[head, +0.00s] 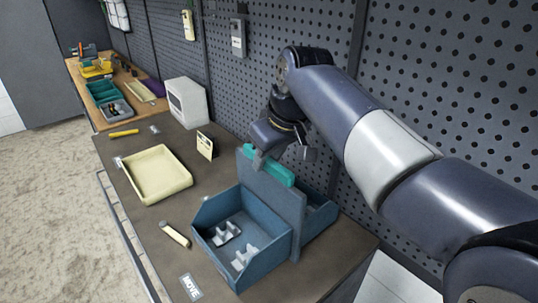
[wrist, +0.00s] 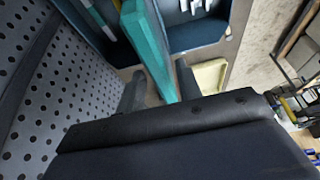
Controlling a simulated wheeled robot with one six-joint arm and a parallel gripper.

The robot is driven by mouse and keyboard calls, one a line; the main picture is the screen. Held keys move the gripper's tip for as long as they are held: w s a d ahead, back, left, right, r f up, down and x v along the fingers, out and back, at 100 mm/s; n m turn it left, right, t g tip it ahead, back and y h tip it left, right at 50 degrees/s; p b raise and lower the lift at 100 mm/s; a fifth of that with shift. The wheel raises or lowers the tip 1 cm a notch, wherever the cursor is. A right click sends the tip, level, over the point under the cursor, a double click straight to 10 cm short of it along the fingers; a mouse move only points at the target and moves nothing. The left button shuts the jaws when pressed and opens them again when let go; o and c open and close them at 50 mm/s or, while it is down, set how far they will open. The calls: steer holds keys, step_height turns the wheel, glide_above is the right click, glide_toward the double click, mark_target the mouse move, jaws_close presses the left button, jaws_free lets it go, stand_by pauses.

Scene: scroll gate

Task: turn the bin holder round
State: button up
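The bin holder (head: 272,205) stands on the dark bench top, with an upright blue middle panel and a teal grip bar (head: 268,167) along its top. A blue bin (head: 213,214) on its near side holds light grey parts; another bin (head: 320,216) is partly hidden behind the panel. My gripper (head: 284,157) is at the teal bar, pointing down. In the wrist view my gripper's fingers (wrist: 160,88) lie on either side of the teal bar (wrist: 148,45). A narrow gap shows beside the left finger, so the fingers look open around the bar.
A cream tray (head: 157,174), a small yellow card (head: 205,146), a pale-handled tool (head: 175,234) and a "MOVE" label (head: 191,287) are on the bench. A white box (head: 187,102) stands farther back. The perforated wall (head: 250,90) is close behind the holder.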

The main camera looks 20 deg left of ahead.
jaws_close()
